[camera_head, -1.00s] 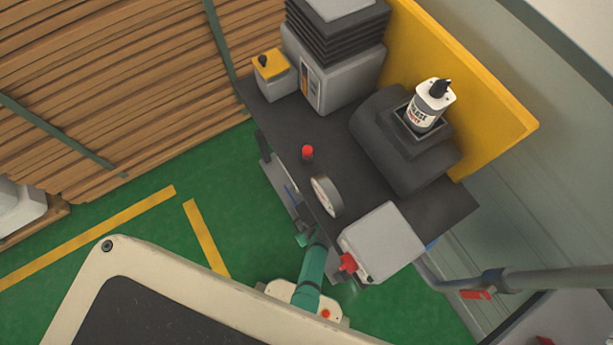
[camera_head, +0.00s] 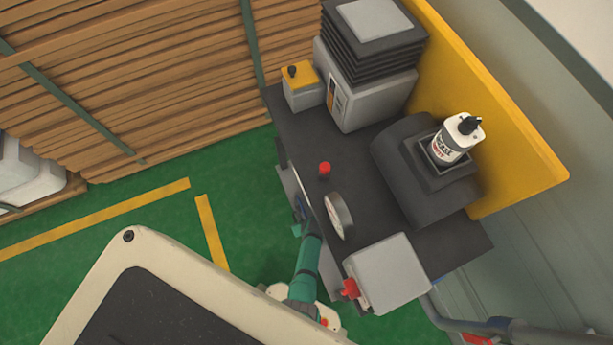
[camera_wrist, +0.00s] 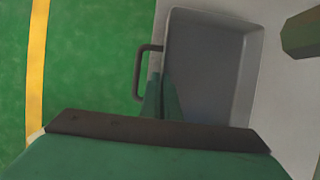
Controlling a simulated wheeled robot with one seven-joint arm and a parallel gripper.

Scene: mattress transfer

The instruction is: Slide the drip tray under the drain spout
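The drip tray is a shallow grey open box with a dark bar handle on its left side; its inside (camera_wrist: 212,65) shows large in the wrist view. My gripper (camera_wrist: 160,85) has two green fingers close together at the tray's left wall, beside the handle (camera_wrist: 142,75). I cannot tell whether they pinch the wall or handle. A green faceted part (camera_wrist: 302,35) sits at the upper right of the wrist view; I cannot tell whether it is the drain spout. In the head view my gripper (camera_head: 299,212) is low beside the machine's left side, partly hidden by my arm.
The dark machine top (camera_head: 300,125) carries a gauge (camera_head: 338,216), a red knob (camera_head: 325,168), a grey box (camera_head: 388,275) and a white bottle (camera_head: 452,142). Stacked boards (camera_head: 150,75) stand behind. Green floor (camera_head: 165,208) with yellow lines is clear at left.

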